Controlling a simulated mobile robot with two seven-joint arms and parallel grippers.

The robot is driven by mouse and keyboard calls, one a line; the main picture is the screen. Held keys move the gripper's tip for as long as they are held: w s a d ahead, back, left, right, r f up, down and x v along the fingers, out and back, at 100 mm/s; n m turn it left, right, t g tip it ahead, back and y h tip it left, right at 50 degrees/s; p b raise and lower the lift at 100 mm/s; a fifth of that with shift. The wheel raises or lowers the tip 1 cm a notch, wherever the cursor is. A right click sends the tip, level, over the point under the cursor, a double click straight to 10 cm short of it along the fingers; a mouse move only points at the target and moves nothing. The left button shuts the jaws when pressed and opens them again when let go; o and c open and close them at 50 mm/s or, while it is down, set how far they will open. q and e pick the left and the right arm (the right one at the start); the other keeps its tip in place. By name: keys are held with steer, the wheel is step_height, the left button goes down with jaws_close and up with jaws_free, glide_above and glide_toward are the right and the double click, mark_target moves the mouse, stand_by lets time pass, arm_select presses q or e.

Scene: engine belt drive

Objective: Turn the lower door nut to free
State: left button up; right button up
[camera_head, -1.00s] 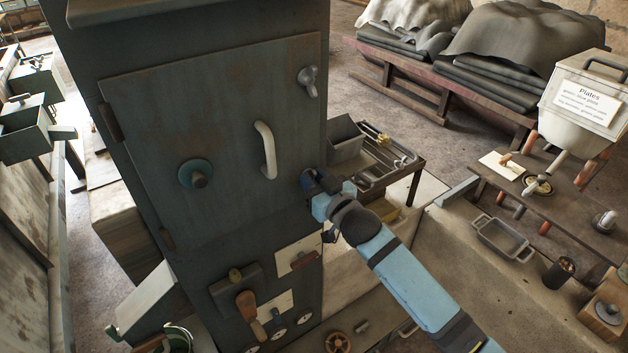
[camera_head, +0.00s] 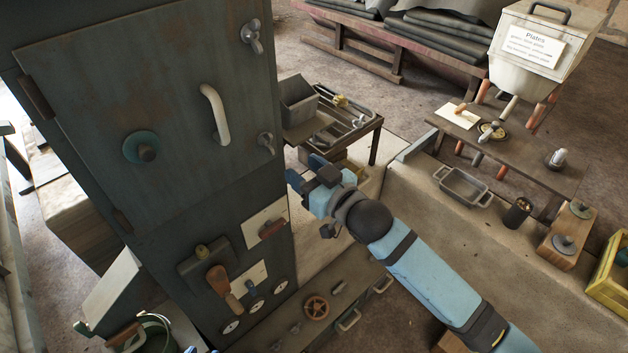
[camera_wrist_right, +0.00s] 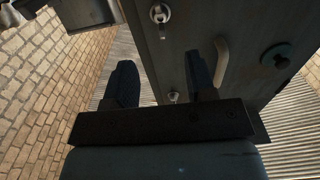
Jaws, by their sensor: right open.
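The lower door nut (camera_head: 266,143) is a grey wing nut at the right edge of the dark metal door (camera_head: 90,90). The upper door nut (camera_head: 253,36) is a similar wing nut above it. My right gripper (camera_head: 304,172) is open and empty, just below and right of the lower nut, apart from it. In the right wrist view, the lower nut (camera_wrist_right: 173,96) shows beyond and between the two spread dark fingers (camera_wrist_right: 163,80). The upper nut (camera_wrist_right: 160,14) is farther up the door edge.
The door has a pale curved handle (camera_head: 215,114) and a round green knob (camera_head: 141,147). A small metal table (camera_head: 375,128) with a grey bin (camera_head: 297,99) stands behind my right gripper. A wooden-handled lever (camera_head: 222,285) sticks out below the door.

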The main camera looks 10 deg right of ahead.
steer(key=v, duration=0.2)
steer(key=shift+s+d, duration=0.2)
steer(key=shift+s, duration=0.1)
steer(key=s+d+f+m+g+h, duration=0.2)
steer(key=s+d+f, duration=0.4)
steer(key=s+f, duration=0.5)
steer(key=s+d+f+m+g+h, duration=0.2)
steer(key=s+d+f+h, duration=0.2)
steer(key=s+f, duration=0.6)
step_height(320, 180, down, 6)
steer(key=shift+s+d+f+h, duration=0.1)
steer(key=shift+s+d+h, duration=0.3)
steer(key=shift+d, duration=0.6)
